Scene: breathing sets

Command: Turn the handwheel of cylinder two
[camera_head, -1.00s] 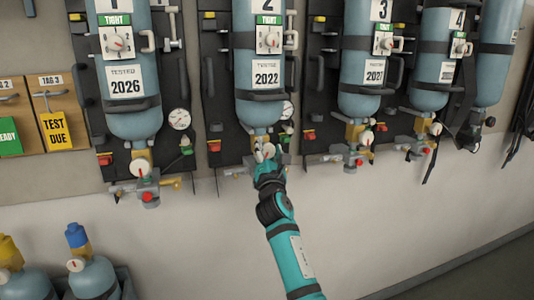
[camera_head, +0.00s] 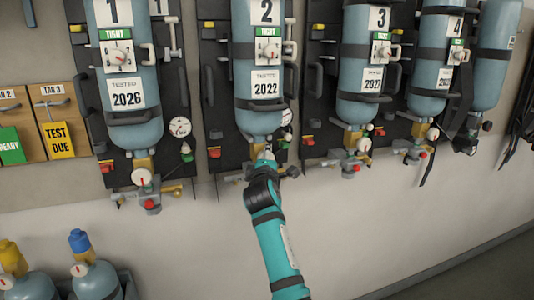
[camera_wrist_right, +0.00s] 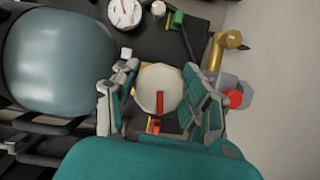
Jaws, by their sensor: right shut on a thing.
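Cylinder two (camera_head: 259,112) is a light blue bottle, hung upside down on a dark backplate, with a tag reading 2022. Its handwheel (camera_wrist_right: 150,84) is a pale round knob with a red mark, seen face-on in the right wrist view. My right gripper (camera_wrist_right: 161,92) has one finger on each side of the handwheel and is shut on it. In the head view my right gripper (camera_head: 264,168) is below cylinder two's neck and hides most of the handwheel. My left gripper is not in view.
Cylinder one (camera_head: 125,95) hangs to the left and cylinder three (camera_head: 365,105) to the right, each with its own valve. A pressure gauge (camera_wrist_right: 124,10) and a brass fitting (camera_wrist_right: 222,48) are close to the gripper.

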